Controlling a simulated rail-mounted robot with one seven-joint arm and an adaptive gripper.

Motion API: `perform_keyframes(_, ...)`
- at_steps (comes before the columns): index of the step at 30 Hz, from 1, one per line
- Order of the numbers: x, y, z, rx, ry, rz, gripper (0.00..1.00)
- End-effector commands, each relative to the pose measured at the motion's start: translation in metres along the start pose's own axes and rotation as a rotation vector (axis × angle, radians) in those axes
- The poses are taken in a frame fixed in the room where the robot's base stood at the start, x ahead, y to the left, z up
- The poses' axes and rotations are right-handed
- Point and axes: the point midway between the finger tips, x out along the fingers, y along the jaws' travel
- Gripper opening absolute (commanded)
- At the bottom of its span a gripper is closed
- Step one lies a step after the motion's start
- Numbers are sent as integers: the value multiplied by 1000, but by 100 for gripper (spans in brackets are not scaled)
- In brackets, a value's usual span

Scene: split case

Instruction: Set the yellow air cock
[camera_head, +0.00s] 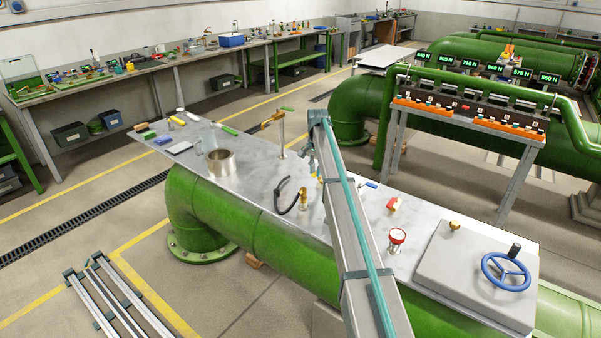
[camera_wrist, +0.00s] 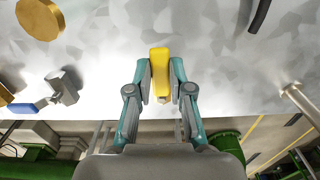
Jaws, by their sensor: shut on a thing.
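The yellow air cock's lever (camera_wrist: 160,70) stands between the two fingertips of my gripper (camera_wrist: 161,88) in the wrist view. The fingers are shut on it, one on each side, above the grey metal plate (camera_wrist: 220,70). A small grey part shows just below the lever. In the head view my gripper (camera_head: 313,163) hangs at the middle of the plate, left of my arm. My arm and gripper largely hide the cock there, so its lever's angle is unclear from that side.
A black-handled brass valve (camera_head: 303,198) stands close in front. A blue-handled valve (camera_head: 368,184), a red handle (camera_head: 393,204) and a red round valve (camera_head: 397,236) lie to the right. A post with a brass tap (camera_head: 281,130) stands behind. A steel pot (camera_head: 221,161) is left.

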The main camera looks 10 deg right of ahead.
Motion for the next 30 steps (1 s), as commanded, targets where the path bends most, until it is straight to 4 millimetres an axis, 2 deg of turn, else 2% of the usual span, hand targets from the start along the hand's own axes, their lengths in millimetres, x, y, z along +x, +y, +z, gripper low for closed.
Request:
perform_keyframes(14,-1,4,-6,22,1,-3,0)
perform_keyframes(15,-1,4,-6,22,1,-3,27)
perform_keyframes(18,-1,4,-6,21,1,-3,44)
perform_keyframes(19,-1,4,-5,21,1,-2,46)
perform_keyframes(30,-4,4,-5,20,1,-1,46)
